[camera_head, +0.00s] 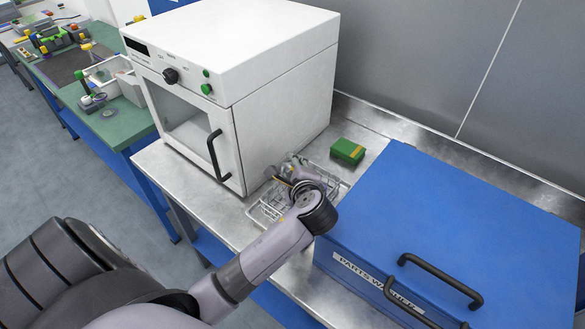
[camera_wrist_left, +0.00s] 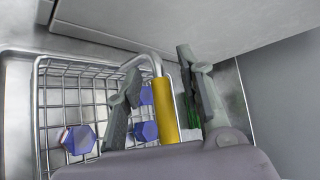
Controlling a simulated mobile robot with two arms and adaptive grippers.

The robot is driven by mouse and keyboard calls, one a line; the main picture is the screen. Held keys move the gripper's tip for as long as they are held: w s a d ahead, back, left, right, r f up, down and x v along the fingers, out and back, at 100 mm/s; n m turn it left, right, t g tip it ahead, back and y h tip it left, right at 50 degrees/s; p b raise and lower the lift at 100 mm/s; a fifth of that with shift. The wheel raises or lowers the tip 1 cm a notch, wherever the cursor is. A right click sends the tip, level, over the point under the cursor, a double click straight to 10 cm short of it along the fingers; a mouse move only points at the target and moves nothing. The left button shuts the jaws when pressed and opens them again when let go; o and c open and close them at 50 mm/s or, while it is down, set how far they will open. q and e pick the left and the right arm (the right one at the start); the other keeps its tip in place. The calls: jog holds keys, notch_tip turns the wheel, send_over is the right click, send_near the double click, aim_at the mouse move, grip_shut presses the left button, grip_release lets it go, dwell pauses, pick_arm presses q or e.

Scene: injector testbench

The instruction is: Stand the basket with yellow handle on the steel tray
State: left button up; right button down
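The wire basket (camera_head: 264,212) stands on the steel surface between the white oven and the blue parts washer. In the left wrist view the basket (camera_wrist_left: 42,110) holds several blue hexagonal parts, and its yellow handle (camera_wrist_left: 166,110) stands up on a bent metal rod. My left gripper (camera_wrist_left: 158,64) is open, with one finger on each side of the handle; a gap shows between handle and right finger. In the head view my left gripper (camera_head: 292,172) is over the basket and hides part of it. A rounded metal rim (camera_wrist_left: 12,58) shows beside the basket; I cannot tell whether it is the steel tray. My right gripper is not in view.
The white oven (camera_head: 235,60), its door shut, stands left of the basket. The blue parts washer (camera_head: 450,220) with black handles is close on the right. A green box (camera_head: 347,151) lies behind the basket. A green bench (camera_head: 115,120) with equipment is at far left.

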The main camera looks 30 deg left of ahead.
pick_arm(q)
jog(key=b+v, duration=0.1)
jog(key=v, duration=1.1)
dwell(0.4)
